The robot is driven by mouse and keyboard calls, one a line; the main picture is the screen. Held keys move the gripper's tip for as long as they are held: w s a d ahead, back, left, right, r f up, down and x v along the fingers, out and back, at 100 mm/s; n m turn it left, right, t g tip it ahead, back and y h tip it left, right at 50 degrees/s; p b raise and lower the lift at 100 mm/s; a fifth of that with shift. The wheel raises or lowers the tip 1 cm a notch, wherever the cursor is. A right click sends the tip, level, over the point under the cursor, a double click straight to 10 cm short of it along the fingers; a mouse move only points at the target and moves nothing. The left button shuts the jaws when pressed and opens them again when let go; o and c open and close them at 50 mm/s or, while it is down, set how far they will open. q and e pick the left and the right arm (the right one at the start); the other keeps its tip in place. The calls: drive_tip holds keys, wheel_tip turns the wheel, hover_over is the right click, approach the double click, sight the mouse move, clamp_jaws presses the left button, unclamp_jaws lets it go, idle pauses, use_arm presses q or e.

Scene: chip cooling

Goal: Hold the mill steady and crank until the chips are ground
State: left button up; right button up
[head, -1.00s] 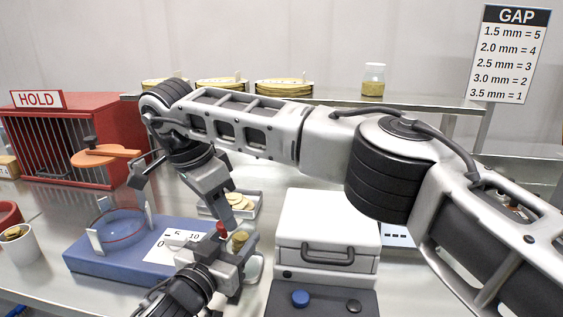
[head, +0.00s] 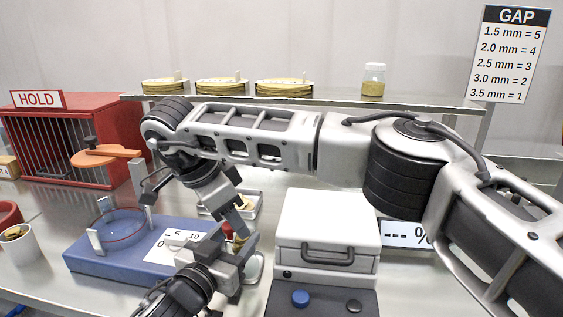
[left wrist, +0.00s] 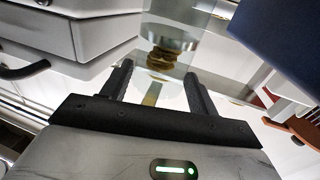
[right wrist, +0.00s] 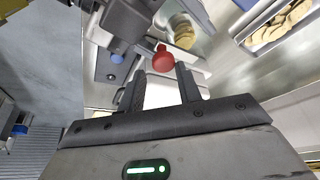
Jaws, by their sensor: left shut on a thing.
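The mill (left wrist: 170,35) is a clear glass cylinder with brown chips stacked inside, seen in the left wrist view. My left gripper (left wrist: 158,82) is shut on it, one finger on each side. In the head view, my left gripper (head: 245,262) is at the mill, which is mostly hidden by both grippers. The crank's red knob (right wrist: 160,55) shows in the right wrist view just ahead of my right gripper's (right wrist: 162,75) parted fingers. In the head view, my right gripper (head: 240,212) points down over the mill. Contact with the knob cannot be told.
A white lidded box (head: 325,235) is close on the right, beside a display (head: 405,234). A metal tray (head: 250,203) lies behind. A red HOLD cage (head: 60,140) stands at the back left.

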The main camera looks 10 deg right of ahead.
drive_tip(key=w+d+n+t+y, duration=0.15)
drive_tip(key=d+n, duration=0.25)
drive_tip(key=n, duration=0.5)
drive_tip(key=s+a+r+t+y, duration=0.1)
drive_tip(key=s+r, duration=0.4)
drive_tip(key=r, duration=0.6)
drive_tip(key=w+d+f+m+g+y, duration=0.2)
drive_tip(key=w+d+m+g+y, duration=0.1)
drive_tip(key=m, duration=1.2)
drive_tip(key=w+d+y, duration=0.1)
drive_tip(key=d+y, duration=0.1)
drive_tip(key=shift+w+d+m+g, duration=0.3)
drive_tip(key=shift+w+g, duration=0.05)
drive_tip(key=shift+y, duration=0.25)
drive_tip(key=shift+o, duration=1.3)
drive_tip(key=a+f+m, duration=0.1)
drive_tip(key=a+f, duration=0.3)
drive_tip(key=f, duration=0.5)
drive_tip(key=shift+s+a, duration=0.3)
drive_tip(key=shift+a, duration=0.05)
